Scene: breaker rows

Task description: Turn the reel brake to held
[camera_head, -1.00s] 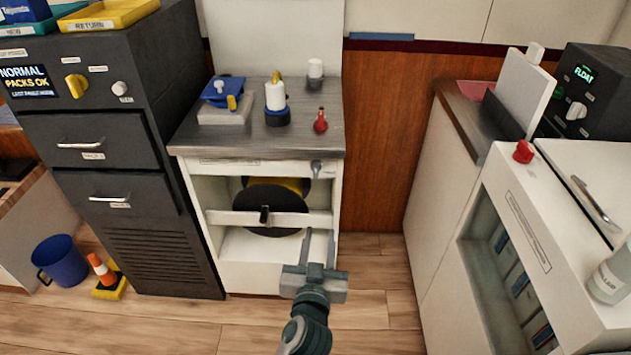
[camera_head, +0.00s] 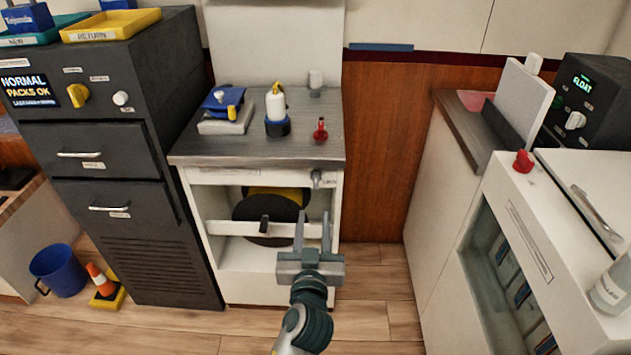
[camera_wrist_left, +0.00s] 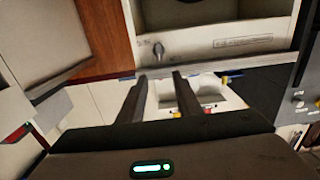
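A white cabinet (camera_head: 192,205) holds a black and yellow reel (camera_head: 262,236) in its open front. A small grey knob (camera_head: 318,179) sits at the top right of the cabinet front. A white bar crosses the reel and carries a short black lever (camera_head: 264,226). I cannot read which of these is marked as the reel brake. My left gripper (camera_head: 312,222) is open and empty, in front of the cabinet, below the grey knob and right of the lever. In the left wrist view the knob (camera_wrist_left: 158,49) shows beyond the open fingers (camera_wrist_left: 155,88), apart from them.
A dark drawer cabinet (camera_head: 135,240) stands at the left, with a blue bucket (camera_head: 58,270) and a cone (camera_head: 102,282) on the floor. A white counter (camera_head: 495,190) stands at the right. The wooden floor between is clear.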

